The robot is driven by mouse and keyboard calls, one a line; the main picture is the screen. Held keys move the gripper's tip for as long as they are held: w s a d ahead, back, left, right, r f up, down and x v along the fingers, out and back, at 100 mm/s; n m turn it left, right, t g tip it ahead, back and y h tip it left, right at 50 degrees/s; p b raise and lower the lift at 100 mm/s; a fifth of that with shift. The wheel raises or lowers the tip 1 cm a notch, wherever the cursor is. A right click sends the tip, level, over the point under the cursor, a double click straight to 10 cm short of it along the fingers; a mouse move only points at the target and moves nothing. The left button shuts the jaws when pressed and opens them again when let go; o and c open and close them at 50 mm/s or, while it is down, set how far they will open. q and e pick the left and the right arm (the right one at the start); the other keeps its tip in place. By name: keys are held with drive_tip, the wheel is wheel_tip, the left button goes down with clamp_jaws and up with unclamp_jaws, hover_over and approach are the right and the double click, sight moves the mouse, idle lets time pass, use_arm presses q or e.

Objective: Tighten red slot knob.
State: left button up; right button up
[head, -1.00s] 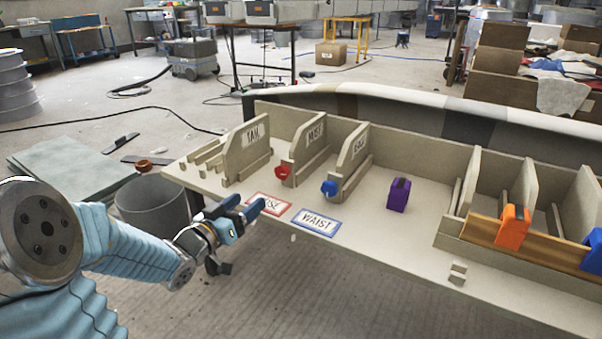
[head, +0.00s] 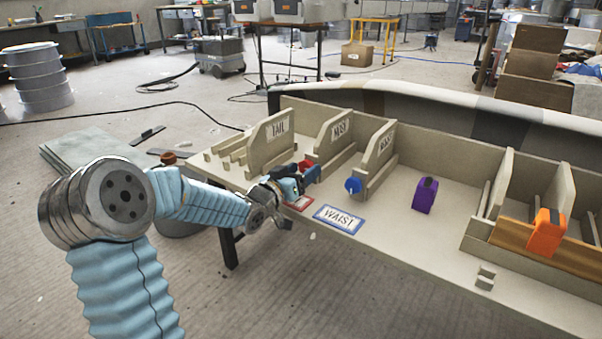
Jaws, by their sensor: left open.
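The red slot knob (head: 308,163) sits at the front of the slot by the middle labelled divider (head: 338,137), largely hidden by my left gripper. My left gripper (head: 309,174) is open, with its blue-tipped fingers right at the red knob; whether they touch it I cannot tell. A blue knob (head: 353,185) sits to the right at the front of another labelled divider (head: 378,153). The red-edged card (head: 300,204) is partly covered by my gripper. The blue-edged WAIST card (head: 339,219) lies flat to its right. My right gripper is not in view.
A purple block (head: 425,195) stands on the bench (head: 400,236) to the right. An orange clamp (head: 546,234) sits on a wooden strip further right. The TAIL divider (head: 272,143) rises left of the gripper. The bench middle is mostly clear.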

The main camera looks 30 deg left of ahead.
use_arm(q)
drive_tip(key=c, duration=1.1)
drive_tip(key=shift+o, duration=0.2)
drive_tip(key=shift+f+m+b, duration=0.2)
drive_tip(key=shift+m+b, duration=0.3)
drive_tip(key=shift+b, duration=0.25)
drive_tip(key=shift+r+m, duration=0.1)
drive_tip(key=shift+m, duration=0.2)
drive_tip(key=shift+r, duration=0.1)
drive_tip(key=o, duration=1.1)
drive_tip(key=shift+c, duration=0.2)
